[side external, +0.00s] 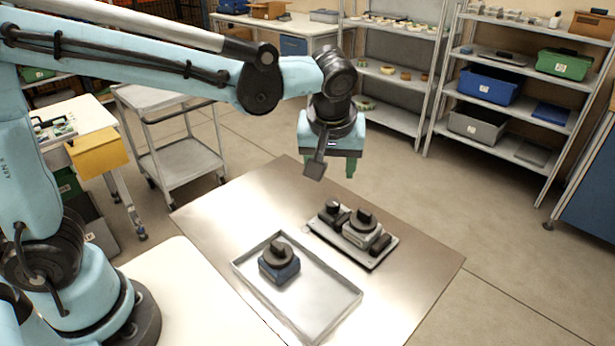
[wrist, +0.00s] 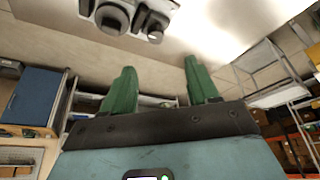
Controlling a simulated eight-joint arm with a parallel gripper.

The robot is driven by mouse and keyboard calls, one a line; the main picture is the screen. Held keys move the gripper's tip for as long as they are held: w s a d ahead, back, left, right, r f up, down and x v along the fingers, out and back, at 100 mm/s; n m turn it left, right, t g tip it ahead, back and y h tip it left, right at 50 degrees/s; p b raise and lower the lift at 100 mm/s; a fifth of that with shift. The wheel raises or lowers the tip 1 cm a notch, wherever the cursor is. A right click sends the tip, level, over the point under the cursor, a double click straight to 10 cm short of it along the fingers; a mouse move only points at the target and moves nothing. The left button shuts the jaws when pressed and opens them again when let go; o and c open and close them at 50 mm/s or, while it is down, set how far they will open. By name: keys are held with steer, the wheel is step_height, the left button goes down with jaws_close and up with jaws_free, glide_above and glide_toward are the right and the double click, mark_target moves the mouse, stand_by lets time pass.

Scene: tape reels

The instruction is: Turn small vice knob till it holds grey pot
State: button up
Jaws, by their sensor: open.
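The grey pot (side external: 361,234), a grey block with a large dark round knob on top, sits on a light plate (side external: 341,249) between two dark blocks of the vice. The dark block on its left carries the small vice knob (side external: 333,207). In the wrist view, the grey pot (wrist: 113,15) and the small knob (wrist: 154,34) show at the top edge, partly cut off. I cannot tell whether the vice blocks touch the pot. My gripper (side external: 335,168) hangs above and behind the vice, touching nothing. Its green fingers (wrist: 160,68) are apart and empty.
A blue block with a dark knob (side external: 279,265) stands in a shallow metal tray (side external: 330,305) left of the vice plate. Both rest on a metal-topped table (side external: 425,262) with bare space behind and right. Shelves (side external: 385,113) and a trolley (side external: 182,160) stand farther back.

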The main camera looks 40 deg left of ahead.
mark_target(333, 202)
steer(key=shift+n, duration=0.3)
steer(key=x, duration=1.2)
steer(key=shift+w+d+f, duration=0.25)
steer(key=shift+w+d, duration=0.05)
steer(key=shift+d, duration=0.05)
steer(key=c, duration=1)
steer(key=shift+c, duration=0.2)
